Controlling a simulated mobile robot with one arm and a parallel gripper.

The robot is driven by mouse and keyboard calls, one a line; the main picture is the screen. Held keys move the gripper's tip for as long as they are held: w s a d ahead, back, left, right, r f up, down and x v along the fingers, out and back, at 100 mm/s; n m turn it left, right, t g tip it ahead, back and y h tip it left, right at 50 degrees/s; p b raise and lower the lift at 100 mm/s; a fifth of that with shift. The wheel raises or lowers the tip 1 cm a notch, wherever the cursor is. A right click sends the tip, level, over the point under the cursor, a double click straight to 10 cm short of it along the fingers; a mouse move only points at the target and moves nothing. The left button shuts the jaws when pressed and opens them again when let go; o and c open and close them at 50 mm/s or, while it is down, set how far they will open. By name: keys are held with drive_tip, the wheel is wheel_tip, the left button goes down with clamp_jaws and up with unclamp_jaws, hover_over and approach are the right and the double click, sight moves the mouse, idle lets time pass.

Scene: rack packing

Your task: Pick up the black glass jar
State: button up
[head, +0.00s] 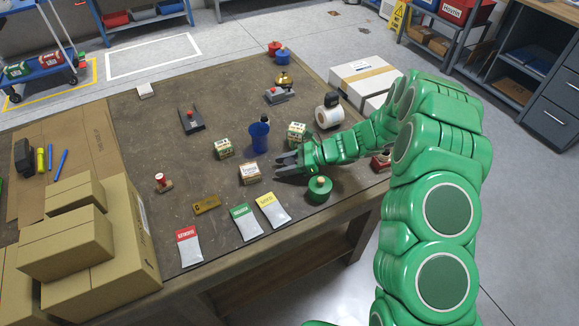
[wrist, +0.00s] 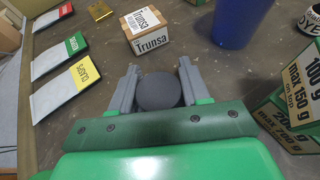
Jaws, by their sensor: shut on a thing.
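The black jar (wrist: 158,91) shows in the wrist view as a dark round top between the two grey fingers of my gripper (wrist: 155,85). The fingers are shut on it, one on each side. Its lower body is hidden below the top, and I cannot tell whether it still touches the table. In the head view my gripper (head: 286,164) is low over the right part of the table, and the jar is not clearly visible there.
A small white-and-tan box (head: 249,173) stands just left of my gripper. A blue cup (head: 259,138) and a patterned box (head: 297,133) stand behind it. A green round container (head: 319,188) is close in front. Seed-like packets (head: 243,221) lie near the table's front edge.

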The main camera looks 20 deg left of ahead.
drive_tip(key=shift+c, duration=1.1)
drive_tip(key=shift+r, duration=0.2)
